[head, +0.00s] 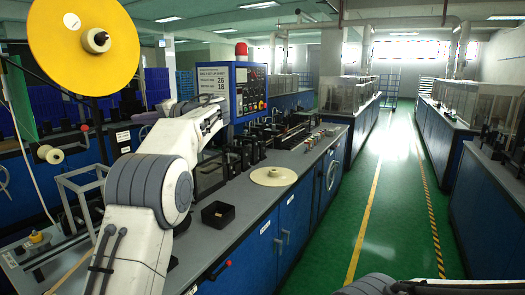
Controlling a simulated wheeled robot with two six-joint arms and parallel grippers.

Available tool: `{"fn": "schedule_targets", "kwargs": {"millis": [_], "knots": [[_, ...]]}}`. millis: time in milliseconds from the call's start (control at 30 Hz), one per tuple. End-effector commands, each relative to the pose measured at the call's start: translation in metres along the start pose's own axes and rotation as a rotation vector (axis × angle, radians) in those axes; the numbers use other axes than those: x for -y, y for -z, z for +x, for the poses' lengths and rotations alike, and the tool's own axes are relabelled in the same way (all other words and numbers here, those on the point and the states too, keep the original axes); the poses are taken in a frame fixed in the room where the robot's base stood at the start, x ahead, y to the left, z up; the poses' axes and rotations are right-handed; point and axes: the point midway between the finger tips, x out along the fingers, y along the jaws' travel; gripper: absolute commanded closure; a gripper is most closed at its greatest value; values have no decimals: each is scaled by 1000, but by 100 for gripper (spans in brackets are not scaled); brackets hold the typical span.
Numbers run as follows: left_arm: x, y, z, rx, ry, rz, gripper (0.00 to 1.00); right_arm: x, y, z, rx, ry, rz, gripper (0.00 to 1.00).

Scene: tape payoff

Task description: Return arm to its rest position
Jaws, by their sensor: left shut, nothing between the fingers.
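My left arm (148,190) is white with grey joint covers. It rises from the bottom left and bends over the grey workbench (235,215). Its far end, with my left gripper (212,118), is in front of the blue control panel's lower left side. The gripper is small and hard to make out; it looks shut, and I see nothing held in it. Of my right arm only a white and dark part (395,285) shows at the bottom edge. My right gripper is out of view.
A large yellow reel (70,45) hangs at the upper left. A pale disc (273,176) and a small black box (217,213) lie on the bench. The blue control panel (248,90) stands behind. A green aisle floor (385,215) runs clear at right.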

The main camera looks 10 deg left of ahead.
Motion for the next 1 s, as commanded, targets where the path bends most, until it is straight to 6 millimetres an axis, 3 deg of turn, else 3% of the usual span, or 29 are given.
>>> {"fn": "schedule_targets", "kwargs": {"millis": [167,267,367,567,700,900,1000], "knots": [[-55,-4,-64,-106,-251,102,100,0,0,-1,0,0,0,100],[-100,-26,-122,-178,-457,186,100,0,0,-1,0,0,0,100],[-140,-61,-178,-230,-648,267,100,0,0,-2,0,0,0,100],[-197,-162,-279,-284,-992,408,100,0,0,-3,0,0,0,100],[-223,-250,-335,-282,-1210,493,100,0,0,-3,0,0,0,100],[-243,-369,-382,-227,-1452,577,100,0,0,-4,0,0,0,100],[-247,-409,-390,-194,-1523,596,100,0,0,-4,0,0,0,100]]}}
